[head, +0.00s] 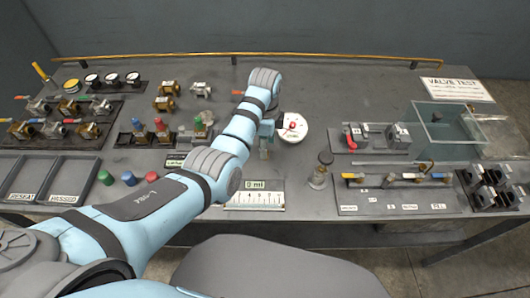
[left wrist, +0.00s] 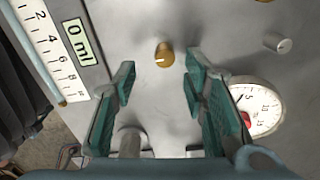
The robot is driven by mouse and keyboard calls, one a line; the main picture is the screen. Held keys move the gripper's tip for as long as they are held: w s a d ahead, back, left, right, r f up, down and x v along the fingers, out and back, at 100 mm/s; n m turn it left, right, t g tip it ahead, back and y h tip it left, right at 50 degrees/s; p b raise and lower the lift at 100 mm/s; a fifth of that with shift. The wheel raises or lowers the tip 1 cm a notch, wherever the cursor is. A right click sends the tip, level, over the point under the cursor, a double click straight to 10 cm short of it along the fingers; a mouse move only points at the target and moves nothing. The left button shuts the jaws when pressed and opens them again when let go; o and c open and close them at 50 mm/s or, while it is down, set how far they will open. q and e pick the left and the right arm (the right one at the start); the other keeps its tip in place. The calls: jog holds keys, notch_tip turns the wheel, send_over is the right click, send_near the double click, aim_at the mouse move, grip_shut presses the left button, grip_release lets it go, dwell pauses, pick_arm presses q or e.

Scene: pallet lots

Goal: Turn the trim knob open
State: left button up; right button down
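A small brass knob (left wrist: 164,55) with a pale mark on its face stands on the grey panel in the left wrist view. No label on it can be read; it looks like the trim knob. In the head view my left arm hides it. My left gripper (left wrist: 160,78) is open and empty, with its teal fingers spread to either side below the knob in the picture, not closed on it. In the head view the left gripper (head: 265,138) is mostly covered by its own wrist, beside the dial. My right gripper is not in view.
A round white dial (head: 293,127) with a red centre is close to the fingers; it also shows in the left wrist view (left wrist: 264,100). A "0 ml" display (left wrist: 78,42) and a grey knob (left wrist: 278,43) are nearby. A glass tank (head: 447,130) stands at right.

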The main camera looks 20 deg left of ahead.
pick_arm(q)
jog(key=f, duration=0.4)
jog(key=shift+w+b, duration=0.35)
jog(key=shift+b, duration=0.05)
jog(key=shift+w+f, duration=0.1)
jog(key=shift+f, duration=0.3)
jog(key=shift+s+r, duration=0.2)
jog(key=shift+c, duration=0.4)
grip_shut()
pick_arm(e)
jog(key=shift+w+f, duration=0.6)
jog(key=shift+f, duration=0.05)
